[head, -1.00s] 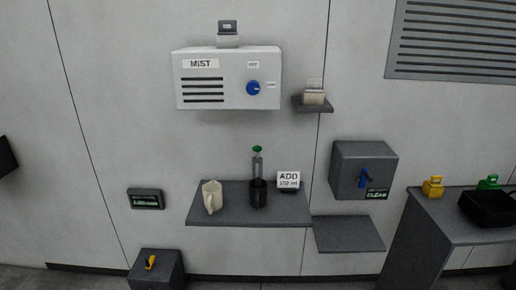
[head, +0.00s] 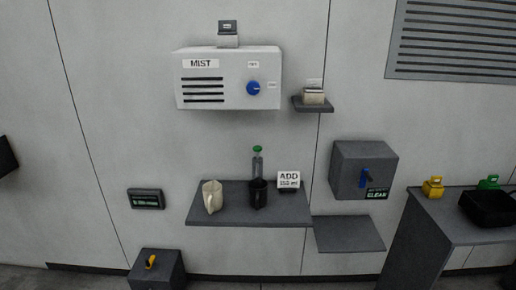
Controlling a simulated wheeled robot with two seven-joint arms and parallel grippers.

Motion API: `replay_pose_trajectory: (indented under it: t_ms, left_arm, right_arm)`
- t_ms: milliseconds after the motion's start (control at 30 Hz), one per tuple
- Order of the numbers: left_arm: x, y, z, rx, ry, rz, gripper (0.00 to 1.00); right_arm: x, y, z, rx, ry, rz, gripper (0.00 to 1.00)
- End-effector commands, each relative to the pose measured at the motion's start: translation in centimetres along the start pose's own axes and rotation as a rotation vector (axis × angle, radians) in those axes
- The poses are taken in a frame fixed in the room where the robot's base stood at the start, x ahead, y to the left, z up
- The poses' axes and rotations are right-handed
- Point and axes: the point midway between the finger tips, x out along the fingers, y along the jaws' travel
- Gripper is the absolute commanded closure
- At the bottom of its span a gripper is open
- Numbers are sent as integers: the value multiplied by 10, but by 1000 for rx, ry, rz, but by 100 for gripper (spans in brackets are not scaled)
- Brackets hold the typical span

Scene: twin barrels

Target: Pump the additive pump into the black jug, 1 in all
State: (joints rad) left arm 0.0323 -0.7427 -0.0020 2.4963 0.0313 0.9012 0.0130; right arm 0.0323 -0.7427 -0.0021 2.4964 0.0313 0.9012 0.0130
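The black jug (head: 258,195) stands upright on a grey wall shelf (head: 240,217), near its middle. The additive pump (head: 257,164), a grey upright body with a green knob on top, rises just behind the jug, which hides its lower part. A white sign (head: 289,180) reading "ADD" with a volume in ml stands to the right of the jug. A cream jug (head: 212,197) stands on the same shelf to the left, apart from the black jug. Neither of my grippers shows in the head view.
A white MIST box (head: 228,78) with a blue knob hangs above the shelf. A grey box (head: 364,170) with a blue tap and a CLEAN label is at the right, above a lower bare shelf (head: 348,235). A side counter (head: 445,225) holds a black tray (head: 490,209).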

Motion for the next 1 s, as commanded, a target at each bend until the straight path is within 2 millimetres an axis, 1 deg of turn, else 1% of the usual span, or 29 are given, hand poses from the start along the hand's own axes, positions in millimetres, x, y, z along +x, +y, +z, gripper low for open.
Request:
replay_pose_trajectory:
  t_ms: [33,100,133,1000]
  left_arm:
    - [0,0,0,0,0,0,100]
    - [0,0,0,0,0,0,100]
    - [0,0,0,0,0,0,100]
    - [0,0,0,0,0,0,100]
  right_arm:
    - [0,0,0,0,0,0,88]
    - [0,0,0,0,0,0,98]
    - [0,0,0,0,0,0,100]
    - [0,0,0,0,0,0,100]
